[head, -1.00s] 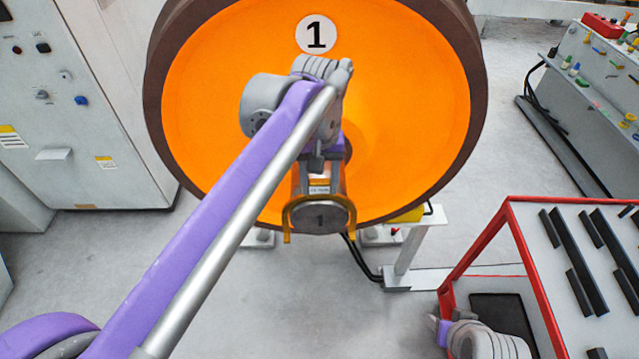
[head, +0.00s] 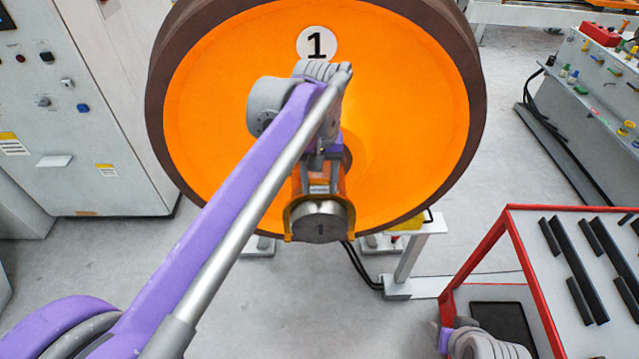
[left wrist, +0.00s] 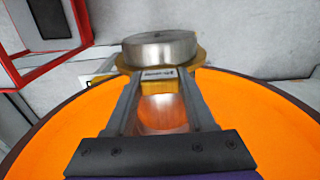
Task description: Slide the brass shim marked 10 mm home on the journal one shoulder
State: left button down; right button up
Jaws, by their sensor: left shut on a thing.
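In the left wrist view the shim (left wrist: 124,63) shows as a brass rim below the journal end (left wrist: 160,46), with a small label whose print is too blurred to read. My left gripper (head: 318,185) is shut on the shim's tab from above; its two fingers (left wrist: 158,82) show clearly in the wrist view. The shoulder by the wheel is mostly hidden by my arm. Part of my right gripper (head: 442,337) shows low at the right; its fingers cannot be made out.
The large orange wheel (head: 410,110) stands right behind the journal. A red-framed cart (head: 487,240) with dark bars is at the lower right. A grey cabinet (head: 90,120) is at the left. A white stand (head: 405,255) with cables stands below the wheel.

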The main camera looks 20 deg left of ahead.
pick_arm(q)
jog(key=shift+w+a+p, duration=0.2)
jog(key=shift+w+a, duration=0.05)
jog(key=shift+w, duration=0.75)
jog(key=shift+w+a+p, duration=0.25)
jog(key=shift+w+a, duration=0.05)
jog(key=shift+w, duration=0.65)
jog(key=shift+w+a+p, duration=0.2)
jog(key=shift+w+a, duration=0.05)
jog(key=shift+w, duration=0.75)
pick_arm(e)
jog(key=shift+w+r, duration=0.25)
jog(key=shift+r, duration=0.25)
jog(key=shift+w+r, duration=0.2)
jog(key=shift+r, duration=0.25)
